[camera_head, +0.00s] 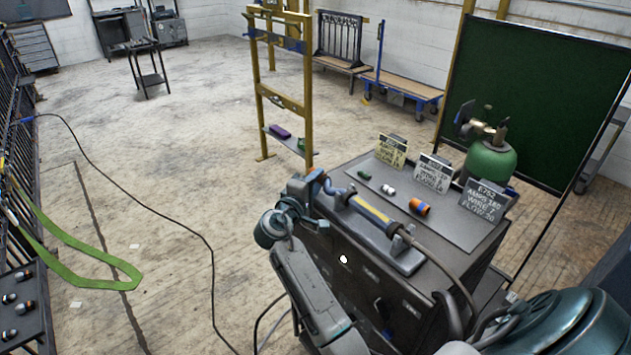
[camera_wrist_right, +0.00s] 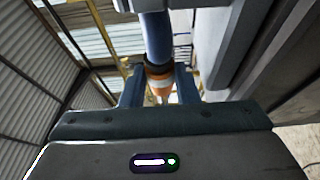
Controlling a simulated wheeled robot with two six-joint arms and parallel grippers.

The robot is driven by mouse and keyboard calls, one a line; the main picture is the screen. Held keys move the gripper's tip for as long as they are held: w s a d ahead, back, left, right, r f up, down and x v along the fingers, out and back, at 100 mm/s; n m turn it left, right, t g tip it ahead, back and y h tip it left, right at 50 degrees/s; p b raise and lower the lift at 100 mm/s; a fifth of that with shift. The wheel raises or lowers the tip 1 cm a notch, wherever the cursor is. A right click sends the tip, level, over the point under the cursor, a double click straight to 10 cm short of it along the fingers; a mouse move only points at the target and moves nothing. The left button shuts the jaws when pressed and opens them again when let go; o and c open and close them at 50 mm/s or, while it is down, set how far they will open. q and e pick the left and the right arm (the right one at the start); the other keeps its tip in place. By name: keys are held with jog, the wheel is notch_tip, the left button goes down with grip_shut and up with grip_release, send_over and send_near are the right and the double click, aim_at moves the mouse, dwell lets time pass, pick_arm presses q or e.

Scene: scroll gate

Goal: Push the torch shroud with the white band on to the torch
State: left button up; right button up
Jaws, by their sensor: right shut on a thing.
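The torch (camera_head: 372,210) lies in a holder on the cart's near edge, with a yellow-banded handle and a blue neck at its left end. In the right wrist view its blue neck (camera_wrist_right: 157,38) comes down from the top. An orange shroud with a pale band (camera_wrist_right: 160,80) is at the neck's end, between the fingers of my right gripper (camera_wrist_right: 159,92). My right gripper (camera_head: 314,188) is shut on this shroud at the torch's left end. How far the shroud sits on the neck cannot be told. My left gripper is not in view.
A green gas cylinder (camera_head: 490,160) stands behind the cart. A yellow frame (camera_head: 262,90) stands beyond; open floor lies left.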

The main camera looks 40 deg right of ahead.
jog(key=shift+s, duration=0.2)
jog(key=shift+o, duration=0.2)
jog(key=shift+s+f, duration=0.2)
jog(key=shift+f, duration=0.05)
dwell(0.3)
jog(key=shift+s+f, duration=0.15)
jog(key=shift+s, duration=0.05)
grip_shut()
jog(key=o, duration=0.5)
grip_release()
jog(key=o, duration=0.4)
jog(key=shift+s+d, duration=0.1)
jog(key=shift+s, duration=0.1)
jog(key=shift+o, duration=1.2)
jog(key=shift+s+r, duration=0.3)
jog(key=shift+r, duration=0.05)
jog(key=shift+s, duration=0.15)
jog(key=shift+w, duration=0.3)
